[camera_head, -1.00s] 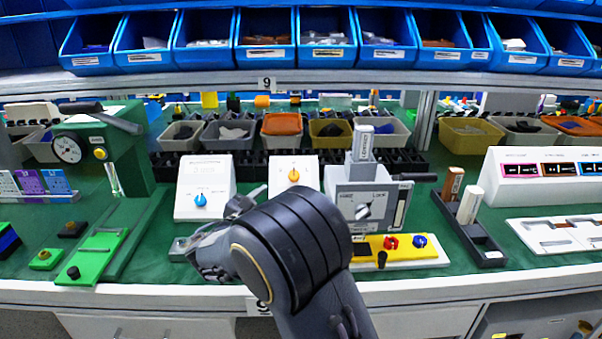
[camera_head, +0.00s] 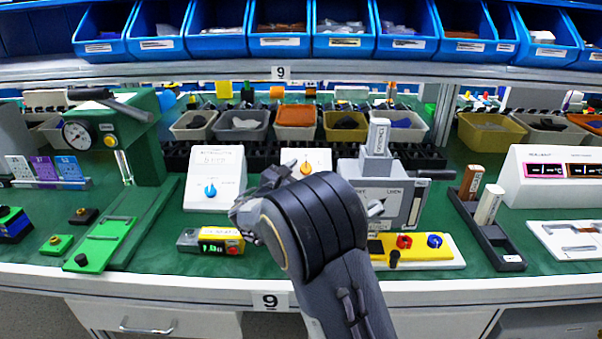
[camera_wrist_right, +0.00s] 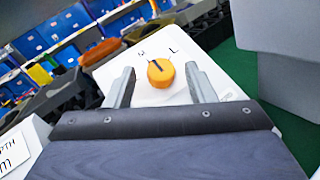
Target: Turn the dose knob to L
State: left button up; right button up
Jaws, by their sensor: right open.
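The dose knob is orange and sits on a white box; it shows in the head view (camera_head: 306,168) and in the right wrist view (camera_wrist_right: 161,76). In the wrist view the letters M and L are on the panel (camera_wrist_right: 190,52) above the knob. The knob's dark mark points up and left, toward the M side. My right gripper (camera_head: 280,176) is in front of the box. Its two fingers are open, one on each side of the knob, with visible gaps. The gripper hides part of the box in the head view. My left gripper is not in view.
A white box with a blue knob (camera_head: 210,191) stands to the left. A grey box with a lever (camera_head: 410,205) stands close on the right. A yellow panel with red and blue knobs (camera_head: 425,252) lies in front of it.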

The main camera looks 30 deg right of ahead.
jog(key=c, duration=1)
jog(key=shift+w+r+m+g+p, duration=0.15)
jog(key=shift+r+m+g+p, duration=0.1)
jog(key=shift+m+g+p, duration=0.7)
jog(key=m+g+p, duration=0.2)
jog(key=m+p, duration=0.1)
jog(key=p, duration=0.1)
jog(key=w+m+g+y+p, duration=0.1)
jog(key=m+g+p, duration=0.2)
jog(key=p, duration=0.1)
jog(key=r+m+g+y+p, duration=0.1)
jog(key=m+g+p, duration=0.2)
jog(key=shift+w+m+g+p, duration=0.15)
jog(key=shift+m+g+p, duration=0.1)
jog(key=shift+m+p, duration=0.15)
jog(key=shift+f+m+g+y+p, duration=0.1)
jog(key=shift+m+g+y+p, duration=0.5)
jog(key=shift+m+y+p, duration=0.3)
jog(key=o, duration=1)
